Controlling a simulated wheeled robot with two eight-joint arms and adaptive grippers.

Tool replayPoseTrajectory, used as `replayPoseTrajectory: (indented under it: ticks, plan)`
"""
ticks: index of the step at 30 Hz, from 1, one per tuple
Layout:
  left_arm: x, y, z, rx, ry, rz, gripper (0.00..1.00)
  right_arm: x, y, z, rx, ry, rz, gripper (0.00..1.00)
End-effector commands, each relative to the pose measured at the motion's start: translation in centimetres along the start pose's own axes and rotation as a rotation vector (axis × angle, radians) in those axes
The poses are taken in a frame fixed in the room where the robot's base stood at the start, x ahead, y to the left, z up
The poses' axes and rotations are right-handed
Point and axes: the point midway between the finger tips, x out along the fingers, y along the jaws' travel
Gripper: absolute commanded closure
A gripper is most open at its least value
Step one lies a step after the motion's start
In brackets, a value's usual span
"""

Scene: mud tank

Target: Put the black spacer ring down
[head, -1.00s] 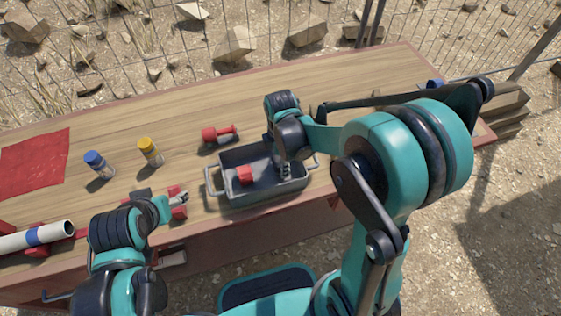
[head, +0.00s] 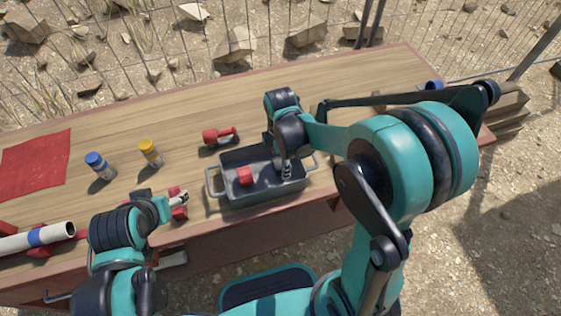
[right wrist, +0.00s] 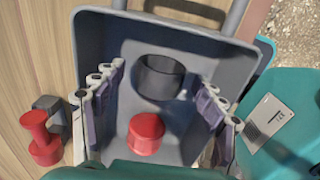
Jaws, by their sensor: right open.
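The black spacer ring (right wrist: 160,77) is in the grey tray (right wrist: 103,35), near the wall at the top of the right wrist view. My right gripper (right wrist: 162,82) is open, with its fingers apart on either side of the ring and not touching it in this view. In the head view my right gripper (head: 286,172) is over the right part of the tray (head: 212,190), and I cannot make out the ring there. My left gripper (head: 183,197) is left of the tray by a red part; its jaw state is unclear.
A red cap-like piece (right wrist: 146,133) lies in the tray near the ring. A red dumbbell-shaped part (head: 219,135) lies behind the tray. A blue-capped bottle (head: 99,165) and a yellow-capped bottle (head: 150,152) stand to the left. The table's back middle is clear.

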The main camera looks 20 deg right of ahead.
Motion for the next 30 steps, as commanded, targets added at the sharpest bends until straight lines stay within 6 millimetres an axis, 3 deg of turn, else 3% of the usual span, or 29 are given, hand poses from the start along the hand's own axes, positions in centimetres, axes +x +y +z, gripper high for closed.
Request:
replayPoseTrajectory:
  ticks: [3, 9, 20, 23, 30]
  plan:
    - [-1.4, 0.0, -1.0, 0.0, 0.0, 0.0, 0.28, -3.4, -0.1, 0.0, 0.0, 0.0, 0.0, 0.28]
    - [-2.7, 0.0, -1.9, 0.0, 0.0, 0.0, 0.28, -7.9, -0.1, 0.0, 0.0, 0.0, 0.0, 0.28]
    - [-3.5, 0.0, -2.5, 0.0, 0.0, 0.0, 0.28, -11.5, -0.6, 0.2, 0.062, 0.002, 0.024, 0.28]
    - [-3.5, 0.0, -2.5, 0.0, 0.0, 0.0, 0.28, -12.7, -1.8, 0.7, 0.222, 0.013, 0.087, 0.28]
    - [-3.5, 0.0, -2.5, 0.0, 0.0, 0.0, 0.28, -15.6, -6.6, 2.2, 0.88, 0.157, 0.326, 0.28]
